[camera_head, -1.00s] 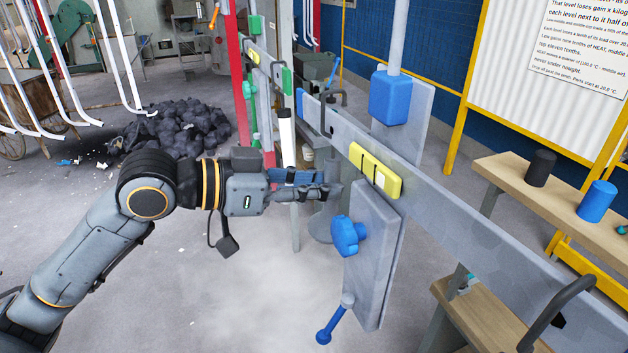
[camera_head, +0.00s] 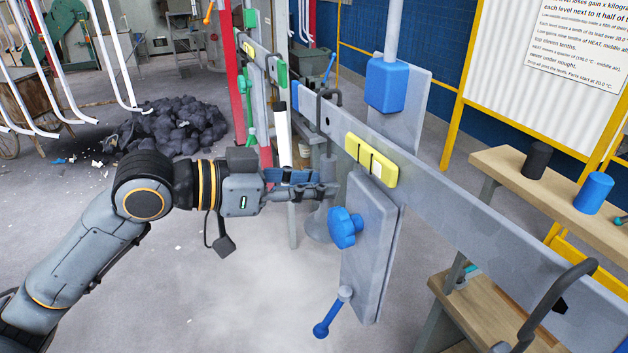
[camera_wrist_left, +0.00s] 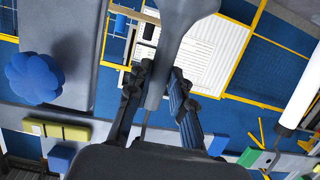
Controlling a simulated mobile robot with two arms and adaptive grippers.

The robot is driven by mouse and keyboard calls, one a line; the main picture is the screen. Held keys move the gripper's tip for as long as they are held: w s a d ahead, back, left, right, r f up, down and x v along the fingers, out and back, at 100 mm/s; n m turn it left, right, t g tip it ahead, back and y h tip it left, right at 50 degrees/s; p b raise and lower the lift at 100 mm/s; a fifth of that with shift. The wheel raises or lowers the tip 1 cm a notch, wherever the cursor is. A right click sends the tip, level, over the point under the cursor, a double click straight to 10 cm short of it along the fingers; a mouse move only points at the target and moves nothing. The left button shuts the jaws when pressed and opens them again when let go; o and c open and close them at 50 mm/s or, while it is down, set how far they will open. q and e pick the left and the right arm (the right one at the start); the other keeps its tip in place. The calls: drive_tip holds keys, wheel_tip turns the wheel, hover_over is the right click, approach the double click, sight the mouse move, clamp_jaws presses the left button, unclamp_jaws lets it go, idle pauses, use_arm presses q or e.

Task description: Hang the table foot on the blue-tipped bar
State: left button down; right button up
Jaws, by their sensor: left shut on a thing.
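The table foot is a grey shaft that flares into a wide round base (camera_head: 317,228). It hangs base down in my left gripper (camera_head: 328,190), which is shut on its upper shaft. In the left wrist view the gripper (camera_wrist_left: 160,86) grips the shaft, and its flared end (camera_wrist_left: 183,14) points to the top. A dark hook (camera_head: 331,98) stands up near that end. The foot is below the bar; whether they touch cannot be told. My right gripper is not in view.
A grey panel (camera_head: 372,250) with a blue knob (camera_head: 345,228) and a blue-ended lever (camera_head: 320,331) hangs just right of the gripper. A yellow block (camera_head: 371,160) is on the beam. A wooden bench (camera_head: 500,165) stands right.

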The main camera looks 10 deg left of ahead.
use_arm(q)
drive_tip(key=shift+f+b, duration=0.4)
drive_tip(key=shift+f, duration=0.2)
drive_tip(key=c, duration=1.1)
unclamp_jaws()
drive_tip(key=shift+s, duration=0.1)
drive_tip(key=b+v, duration=0.2)
drive_tip(key=v, duration=0.6)
drive_tip(key=shift+b, duration=0.4)
